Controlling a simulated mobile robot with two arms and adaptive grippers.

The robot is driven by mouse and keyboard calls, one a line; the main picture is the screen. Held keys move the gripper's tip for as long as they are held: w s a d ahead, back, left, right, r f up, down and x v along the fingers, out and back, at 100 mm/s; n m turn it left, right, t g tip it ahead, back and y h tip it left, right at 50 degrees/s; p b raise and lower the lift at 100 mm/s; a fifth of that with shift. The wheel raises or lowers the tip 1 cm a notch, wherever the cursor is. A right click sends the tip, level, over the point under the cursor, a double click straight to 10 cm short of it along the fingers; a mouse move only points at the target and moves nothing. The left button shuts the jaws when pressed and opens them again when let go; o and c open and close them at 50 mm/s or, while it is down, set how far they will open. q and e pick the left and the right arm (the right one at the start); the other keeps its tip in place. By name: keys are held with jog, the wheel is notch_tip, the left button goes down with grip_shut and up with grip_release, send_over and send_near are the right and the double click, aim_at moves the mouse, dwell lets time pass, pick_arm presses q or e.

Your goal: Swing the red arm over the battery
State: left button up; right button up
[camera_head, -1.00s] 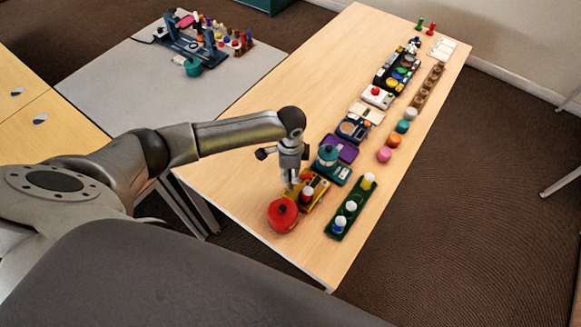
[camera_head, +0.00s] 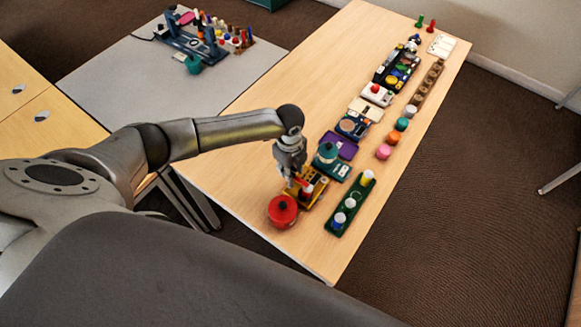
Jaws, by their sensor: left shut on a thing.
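My left gripper (camera_head: 291,180) reaches down from above onto a small yellow board (camera_head: 318,194) near the front end of the long wooden table. It is shut on a small red piece at its fingertips, which looks like the red arm (camera_head: 301,182). A short red upright piece (camera_head: 308,190) stands on the board right beside the fingertips; I cannot tell whether it is the battery. The gripper hides part of the board. My right gripper is not in view.
A round red pot (camera_head: 283,211) stands just in front of the board. A green board with several pegs (camera_head: 337,223) lies to the right, a teal-topped device (camera_head: 328,153) behind. Several other items line the table (camera_head: 262,115). Its left side is bare.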

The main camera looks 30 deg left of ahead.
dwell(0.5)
pick_arm(q)
jog(key=o, duration=1.1)
jog(key=shift+c, duration=0.2)
notch_tip(320, 180, up, 12)
jog(key=shift+s, duration=0.15)
